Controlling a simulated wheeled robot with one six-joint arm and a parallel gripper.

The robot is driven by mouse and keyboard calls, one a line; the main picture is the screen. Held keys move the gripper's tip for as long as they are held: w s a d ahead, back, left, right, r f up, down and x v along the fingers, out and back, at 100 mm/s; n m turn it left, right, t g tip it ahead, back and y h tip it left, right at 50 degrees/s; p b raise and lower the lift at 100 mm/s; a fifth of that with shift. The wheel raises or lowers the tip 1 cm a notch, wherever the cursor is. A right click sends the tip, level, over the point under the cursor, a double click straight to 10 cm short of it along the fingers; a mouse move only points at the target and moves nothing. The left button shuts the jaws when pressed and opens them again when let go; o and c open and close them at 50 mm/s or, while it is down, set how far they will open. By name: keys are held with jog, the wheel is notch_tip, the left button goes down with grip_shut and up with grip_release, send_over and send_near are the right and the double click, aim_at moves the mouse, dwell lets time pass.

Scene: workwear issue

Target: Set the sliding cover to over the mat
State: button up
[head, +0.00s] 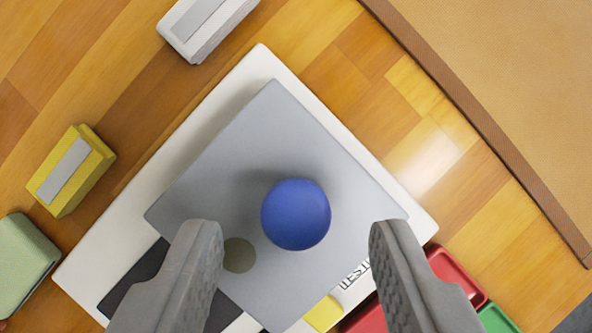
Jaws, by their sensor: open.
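The sliding cover (215,165) is a flat grey square plate with a round blue knob (296,214) on top and a dull olive disc (239,255) beside the knob. It lies over a white board (100,252), turned at a slant. A dark patch (135,285), perhaps the mat, shows from under the cover's lower left edge; the rest of it is hidden. My gripper (296,228) is open, with one finger on each side of the knob and a clear gap to both. Its height above the knob is hard to tell.
Left of the board are a yellow block (72,171) and a pale green block (22,258); a white-grey block (206,27) is above. Red (452,272) and green pieces and a yellow patch (323,314) show at lower right. Bare wood lies right of the board, up to a brown edge (480,130).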

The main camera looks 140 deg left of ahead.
jog(key=shift+x, duration=1.05)
grip_shut()
jog(key=a, duration=1.1)
jog(key=shift+a, duration=0.4)
grip_release()
jog(key=shift+a, duration=0.2)
jog(key=v, duration=1.7)
jog(key=shift+r, duration=0.2)
